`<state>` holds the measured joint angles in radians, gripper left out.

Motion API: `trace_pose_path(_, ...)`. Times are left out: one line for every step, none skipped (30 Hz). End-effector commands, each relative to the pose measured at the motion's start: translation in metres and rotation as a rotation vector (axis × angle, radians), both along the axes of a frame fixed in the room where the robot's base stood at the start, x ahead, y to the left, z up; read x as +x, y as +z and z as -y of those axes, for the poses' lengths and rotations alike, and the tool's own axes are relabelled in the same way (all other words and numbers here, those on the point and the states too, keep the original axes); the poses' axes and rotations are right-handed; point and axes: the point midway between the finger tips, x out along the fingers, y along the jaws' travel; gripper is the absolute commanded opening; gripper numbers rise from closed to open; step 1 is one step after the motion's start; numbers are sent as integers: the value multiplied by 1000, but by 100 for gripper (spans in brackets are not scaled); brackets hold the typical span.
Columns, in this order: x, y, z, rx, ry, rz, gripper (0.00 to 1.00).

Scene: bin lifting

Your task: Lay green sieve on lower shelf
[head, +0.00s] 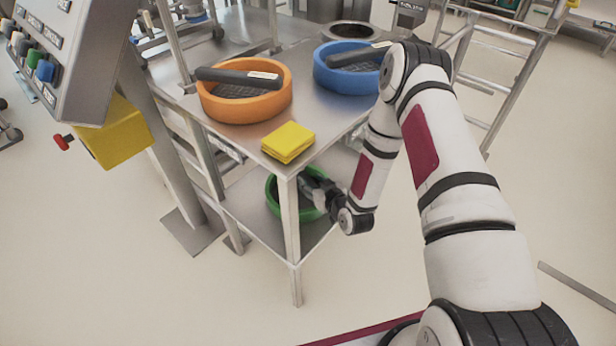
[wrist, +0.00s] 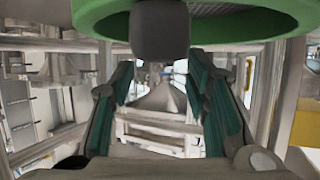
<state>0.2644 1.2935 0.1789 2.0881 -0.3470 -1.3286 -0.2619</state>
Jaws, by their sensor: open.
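The green sieve (head: 271,198) is at the lower shelf (head: 262,233) of the metal table, partly hidden by the table leg and my gripper. It looks to rest on the shelf, though the contact underneath is hidden. My gripper (head: 314,188) is beside the sieve's right side, under the tabletop. In the wrist view, the green rim (wrist: 258,27) crosses the top, with the dark end of the handle (wrist: 160,28) in the middle. The two fingers (wrist: 165,78) stand apart, with nothing seen clasped between them.
An orange sieve (head: 284,92) and a blue sieve (head: 322,76) with dark handles lie on the tabletop (head: 330,128). A yellow block (head: 288,141) sits at its near corner. The front leg (head: 291,225) stands close to my gripper.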

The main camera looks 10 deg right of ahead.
Motion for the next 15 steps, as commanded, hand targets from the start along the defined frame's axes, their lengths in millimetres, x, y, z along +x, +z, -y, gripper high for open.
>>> trace_pose_path(-11,6,3,0,-1,-4,43)
trace_pose_path(-17,9,4,0,-2,-4,43)
trace_pose_path(-25,11,6,0,-3,-4,43)
trace_pose_path(-30,14,8,0,-3,-4,43)
trace_pose_path(-35,16,9,0,-2,-4,43)
trace_pose_path(-41,19,10,2,-2,-3,43)
trace_pose_path(-45,20,11,1,-2,-3,43)
trace_pose_path(-49,22,12,1,-2,-2,43)
trace_pose_path(-54,24,13,0,-2,-2,43)
trace_pose_path(-57,25,14,0,-1,-2,43)
trace_pose_path(-59,26,15,-1,-1,-2,43)
trace_pose_path(-62,27,15,-1,-1,-1,43)
trace_pose_path(-64,28,16,-1,-1,-1,43)
trace_pose_path(-65,28,16,-1,-1,-1,43)
trace_pose_path(-66,29,16,-1,-1,-1,43)
